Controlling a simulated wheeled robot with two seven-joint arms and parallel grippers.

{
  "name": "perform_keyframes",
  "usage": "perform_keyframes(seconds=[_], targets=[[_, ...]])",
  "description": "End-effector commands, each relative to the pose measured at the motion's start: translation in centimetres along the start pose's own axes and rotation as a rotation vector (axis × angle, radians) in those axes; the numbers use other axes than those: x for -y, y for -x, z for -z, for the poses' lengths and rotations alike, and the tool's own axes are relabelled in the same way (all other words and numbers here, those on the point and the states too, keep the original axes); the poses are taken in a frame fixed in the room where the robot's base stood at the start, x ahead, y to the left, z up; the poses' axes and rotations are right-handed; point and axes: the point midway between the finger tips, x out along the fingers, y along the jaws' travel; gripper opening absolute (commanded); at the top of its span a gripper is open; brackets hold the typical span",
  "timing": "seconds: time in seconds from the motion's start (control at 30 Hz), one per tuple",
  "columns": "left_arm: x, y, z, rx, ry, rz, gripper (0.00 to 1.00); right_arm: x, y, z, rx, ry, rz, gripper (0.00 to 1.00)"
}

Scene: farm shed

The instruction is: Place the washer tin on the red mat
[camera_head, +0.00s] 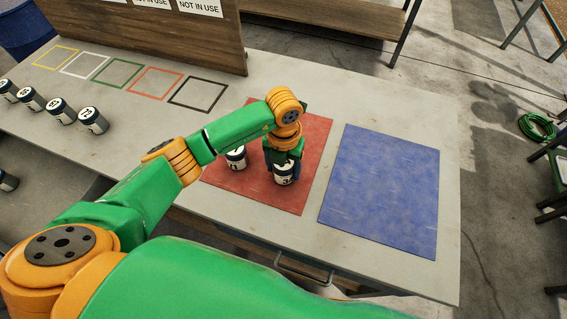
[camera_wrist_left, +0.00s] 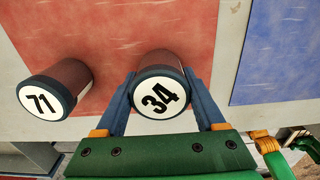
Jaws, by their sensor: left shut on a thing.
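My left gripper (camera_head: 284,165) is over the red mat (camera_head: 300,135), pointing down. It is shut on a tin with a white lid marked 34 (camera_head: 284,176). In the left wrist view this tin (camera_wrist_left: 160,93) sits between the two blue-grey fingers. I cannot tell whether its base touches the mat. A second tin, marked 71 (camera_wrist_left: 52,92), stands to its left on the red mat, apart from it; it also shows in the head view (camera_head: 236,160), partly behind my arm. Neither lid names its contents. My right gripper is not in view.
A blue mat (camera_head: 385,190) lies bare to the right of the red mat. Coloured outline squares (camera_head: 118,72) mark the table at the back left, below a wooden board (camera_head: 170,30). Several tins (camera_head: 92,120) stand at the left. A drawer handle (camera_head: 303,270) juts from the front edge.

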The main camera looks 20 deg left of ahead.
Motion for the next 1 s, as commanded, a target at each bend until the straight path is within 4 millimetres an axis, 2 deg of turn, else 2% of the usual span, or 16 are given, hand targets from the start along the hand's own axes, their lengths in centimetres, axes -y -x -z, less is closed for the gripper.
perform_keyframes(seconds=[0.03, 0.37, 0.4, 0.47, 0.5, 0.67, 0.77, 0.8, 0.87, 1.0], targets=[[0.0, -0.1, 0.0, -0.001, 0.0, 0.0, 0.1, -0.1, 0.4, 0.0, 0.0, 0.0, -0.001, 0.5], [0.0, -0.8, 0.0, 0.002, 0.0, 0.001, 0.1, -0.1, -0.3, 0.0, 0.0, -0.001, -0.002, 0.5], [0.0, -0.7, 0.0, 0.002, 0.001, 0.001, 0.79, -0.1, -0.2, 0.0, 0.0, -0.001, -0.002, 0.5], [0.0, -0.7, 0.0, 0.002, 0.001, 0.001, 0.96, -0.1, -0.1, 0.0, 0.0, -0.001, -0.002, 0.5], [0.0, -0.7, 0.0, 0.002, 0.001, 0.001, 1.0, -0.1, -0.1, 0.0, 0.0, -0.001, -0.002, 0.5], [0.0, -0.6, 0.0, 0.002, 0.001, 0.001, 1.0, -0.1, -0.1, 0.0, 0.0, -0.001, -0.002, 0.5], [0.0, 0.0, 0.0, 0.002, 0.001, 0.001, 1.0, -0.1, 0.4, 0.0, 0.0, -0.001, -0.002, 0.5], [0.0, 0.2, -0.1, 0.003, 0.001, 0.001, 1.0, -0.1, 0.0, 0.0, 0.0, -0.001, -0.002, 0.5], [0.0, 1.2, -0.1, 0.006, 0.0, 0.002, 1.0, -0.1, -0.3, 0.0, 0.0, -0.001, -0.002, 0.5], [0.0, 4.6, -0.1, 0.009, -0.002, 0.001, 1.0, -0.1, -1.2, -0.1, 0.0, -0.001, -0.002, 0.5]])
